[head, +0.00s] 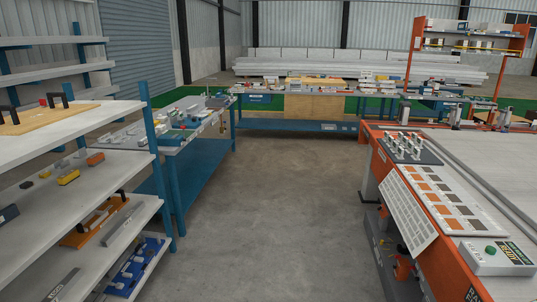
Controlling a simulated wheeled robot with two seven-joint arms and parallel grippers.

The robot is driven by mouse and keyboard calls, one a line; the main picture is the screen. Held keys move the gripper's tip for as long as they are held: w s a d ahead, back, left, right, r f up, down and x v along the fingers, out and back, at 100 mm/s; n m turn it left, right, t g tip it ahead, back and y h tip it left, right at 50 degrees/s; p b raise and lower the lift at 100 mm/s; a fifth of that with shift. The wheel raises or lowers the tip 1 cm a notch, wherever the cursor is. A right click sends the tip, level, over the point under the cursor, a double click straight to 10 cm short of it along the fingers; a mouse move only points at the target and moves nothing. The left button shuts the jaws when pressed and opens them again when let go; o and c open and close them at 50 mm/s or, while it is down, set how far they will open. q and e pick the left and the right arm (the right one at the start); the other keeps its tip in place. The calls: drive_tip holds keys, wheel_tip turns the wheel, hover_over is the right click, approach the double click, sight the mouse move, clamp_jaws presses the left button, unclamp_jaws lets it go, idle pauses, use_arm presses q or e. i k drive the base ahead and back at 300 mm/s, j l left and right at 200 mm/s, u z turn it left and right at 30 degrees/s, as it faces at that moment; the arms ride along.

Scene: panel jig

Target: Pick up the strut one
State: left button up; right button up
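No part is clearly readable as strut one. Two long grey bars on the lower shelf of the left rack look like possible struts. One grey bar (122,224) lies slantwise beside an orange board. The other grey bar (66,285) lies nearer the front, with small dark marks on it too small to read. Neither of my grippers is in view.
The shelf rack (150,125) stands at left, with a handled wooden board (45,117), an orange board (88,232) and a blue tray (135,268). A blue-legged bench (205,165) stands beyond. An orange-framed table (445,255) is at right. The floor (275,220) between is clear.

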sight(190, 110)
drive_tip(key=i, duration=2.7)
drive_tip(key=i+u, duration=0.15)
drive_tip(key=i, duration=0.5)
drive_tip(key=i+u, duration=0.15)
drive_tip(key=i, duration=0.55)
drive_tip(key=i+u, duration=0.2)
drive_tip(key=i, duration=0.45)
drive_tip(key=i+l+u, duration=0.15)
drive_tip(key=i, duration=0.5)
drive_tip(key=i+z, duration=0.1)
drive_tip(key=i, duration=1.25)
drive_tip(key=i+u, duration=0.3)
drive_tip(key=u, duration=0.15)
drive_tip(key=i+u, duration=0.45)
drive_tip(key=i+l+u, duration=0.2)
drive_tip(key=u, duration=0.25)
